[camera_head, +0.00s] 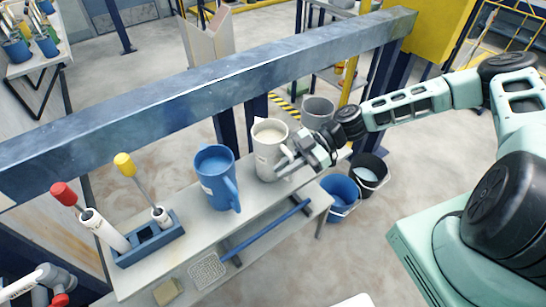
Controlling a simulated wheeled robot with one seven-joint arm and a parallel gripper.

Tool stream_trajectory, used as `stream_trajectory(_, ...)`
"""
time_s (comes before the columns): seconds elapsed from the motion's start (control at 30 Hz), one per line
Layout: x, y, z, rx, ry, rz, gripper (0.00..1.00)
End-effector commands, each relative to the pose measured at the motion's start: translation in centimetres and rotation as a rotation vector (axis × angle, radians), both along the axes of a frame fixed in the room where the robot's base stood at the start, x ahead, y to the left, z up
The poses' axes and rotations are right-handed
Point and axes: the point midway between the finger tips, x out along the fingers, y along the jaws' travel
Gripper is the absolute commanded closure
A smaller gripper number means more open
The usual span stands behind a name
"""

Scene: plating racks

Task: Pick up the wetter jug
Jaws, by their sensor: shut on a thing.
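A cream-white jug (265,153) with a small label stands upright at the right part of the grey bench (252,200). Pale contents show inside its rim. A blue jug (214,178) with a white label and a handle on its right side stands to its left. I cannot read either label, so I cannot tell which is the wetter jug. My gripper (290,158) is at the right side of the cream-white jug, shut on its handle area. The gripper hides the handle. I cannot see any clear gap under the jug.
A blue holder (150,241) with red-capped and yellow-capped tools stands at the bench's left end. A thick blue-grey beam (150,105) runs behind the jugs. A blue bucket (340,193), a black bucket (370,172) and a grey bin (317,110) stand beyond the bench.

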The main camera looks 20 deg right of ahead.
Motion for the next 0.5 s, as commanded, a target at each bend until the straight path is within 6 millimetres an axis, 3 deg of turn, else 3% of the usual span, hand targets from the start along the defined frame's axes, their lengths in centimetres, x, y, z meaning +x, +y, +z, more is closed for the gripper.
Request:
stream_trajectory(0.3,0.1,0.0,0.5,0.002,-0.004,0.002,1.0)
stream_trajectory(0.5,0.0,0.0,2.9,0.001,-0.006,0.003,1.0)
